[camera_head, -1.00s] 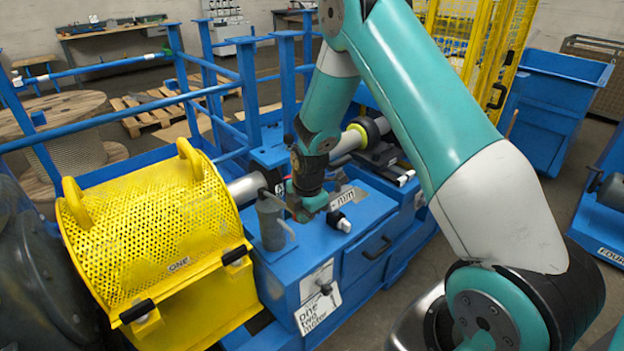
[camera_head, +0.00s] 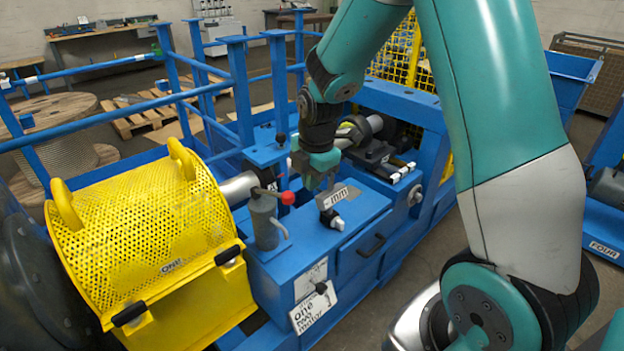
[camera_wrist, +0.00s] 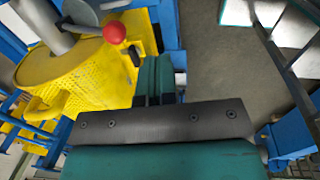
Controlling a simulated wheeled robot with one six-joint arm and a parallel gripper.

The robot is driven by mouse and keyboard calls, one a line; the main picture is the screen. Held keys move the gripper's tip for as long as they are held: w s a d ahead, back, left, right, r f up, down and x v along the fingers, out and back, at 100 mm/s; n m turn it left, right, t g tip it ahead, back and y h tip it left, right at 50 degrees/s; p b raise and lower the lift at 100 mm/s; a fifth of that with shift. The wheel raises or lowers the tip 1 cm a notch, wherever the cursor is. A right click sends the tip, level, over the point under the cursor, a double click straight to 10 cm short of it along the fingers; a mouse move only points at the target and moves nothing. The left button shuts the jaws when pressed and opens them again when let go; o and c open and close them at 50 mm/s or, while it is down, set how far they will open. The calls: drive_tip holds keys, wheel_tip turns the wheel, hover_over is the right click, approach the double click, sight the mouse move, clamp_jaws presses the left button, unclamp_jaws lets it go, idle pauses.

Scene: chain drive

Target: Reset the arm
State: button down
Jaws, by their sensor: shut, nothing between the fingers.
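My gripper (camera_head: 318,180) hangs from the teal arm above the blue machine bench (camera_head: 345,212), a little right of a grey upright cylinder (camera_head: 265,222). Its fingers are together with nothing between them. They also show at the middle of the wrist view (camera_wrist: 152,80). A lever with a red ball knob (camera_head: 287,198) sticks out at the top of the cylinder, left of my gripper and apart from it. The knob also shows at the upper left of the wrist view (camera_wrist: 114,32). My arm hides part of the machine behind it.
A yellow perforated guard (camera_head: 140,230) stands left of the cylinder. Blue rails and posts (camera_head: 247,90) rise behind it. Open floor lies right of the bench.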

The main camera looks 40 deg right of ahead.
idle(0.6)
drive_tip(key=s+a+r+m+y, duration=0.2)
drive_tip(key=s+a+r+m, duration=0.4)
drive_tip(key=s+a+r, duration=0.45)
drive_tip(key=s+a+r+m+g+y, duration=0.1)
drive_tip(key=s+a+m, duration=0.5)
drive_tip(key=s, duration=0.6)
wheel_tip(320, 180, up, 2)
drive_tip(key=shift+s+a+r+y, duration=0.2)
drive_tip(key=shift+a+y, duration=0.4)
drive_tip(key=shift+a, duration=0.65)
drive_tip(key=c, duration=1.8)
unclamp_jaws()
drive_tip(key=shift+c, duration=0.2)
